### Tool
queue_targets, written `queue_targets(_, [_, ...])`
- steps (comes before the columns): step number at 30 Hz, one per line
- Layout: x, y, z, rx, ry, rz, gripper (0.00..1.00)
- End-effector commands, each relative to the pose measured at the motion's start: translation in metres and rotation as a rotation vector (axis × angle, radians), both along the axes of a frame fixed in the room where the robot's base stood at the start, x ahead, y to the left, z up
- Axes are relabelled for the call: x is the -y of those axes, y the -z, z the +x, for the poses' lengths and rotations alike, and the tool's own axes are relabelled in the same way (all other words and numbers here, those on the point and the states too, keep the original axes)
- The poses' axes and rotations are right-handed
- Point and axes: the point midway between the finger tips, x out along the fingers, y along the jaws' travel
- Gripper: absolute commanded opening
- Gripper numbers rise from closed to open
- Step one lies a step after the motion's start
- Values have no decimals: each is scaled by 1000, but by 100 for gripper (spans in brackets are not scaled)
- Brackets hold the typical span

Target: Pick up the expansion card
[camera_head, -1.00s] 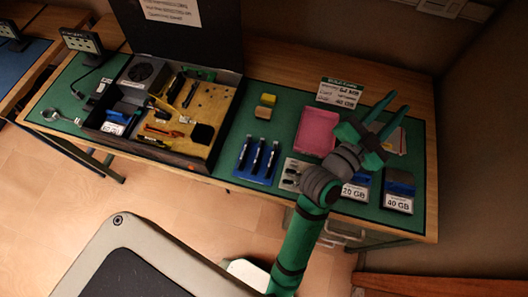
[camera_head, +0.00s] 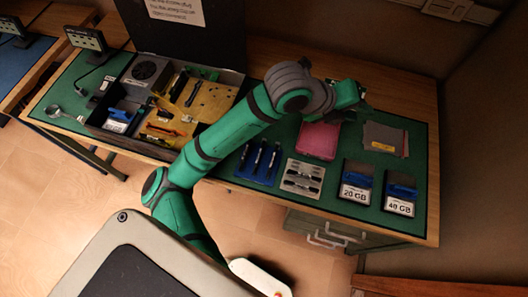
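My gripper (camera_head: 362,98) is above the back right of the green mat, beyond the pink tray. It is small and partly hidden by my wrist, so I cannot tell whether its fingers are apart. I see no card between them. I cannot tell for sure which piece is the expansion card. The open black case (camera_head: 165,145) at the left holds a yellow board (camera_head: 215,97) with several small parts on it. My arm covers the case's front right part and the mat behind the blue tray.
Right of the case are a blue tray (camera_head: 240,174) with black sticks, a silver plate (camera_head: 302,177), a pink tray (camera_head: 318,140) and flat grey sheets (camera_head: 385,138). Drives labelled 20 GB (camera_head: 355,190) and 40 GB (camera_head: 400,200) lie front right. The case lid stands upright.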

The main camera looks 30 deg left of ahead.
Motion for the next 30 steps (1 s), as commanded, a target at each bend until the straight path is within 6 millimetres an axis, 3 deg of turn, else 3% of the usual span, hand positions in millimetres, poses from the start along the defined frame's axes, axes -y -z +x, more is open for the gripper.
queue_targets(1, [-24, 12, -10, -33, 18, 95, 27])
queue_targets(9, [-137, 64, -89, -288, 174, 497, 27])
queue_targets(15, [-200, 77, -148, -473, 271, 657, 27])
queue_targets(21, [-224, 82, -176, -557, 314, 708, 27])
queue_targets(30, [-226, 122, -178, -562, 315, 708, 27])
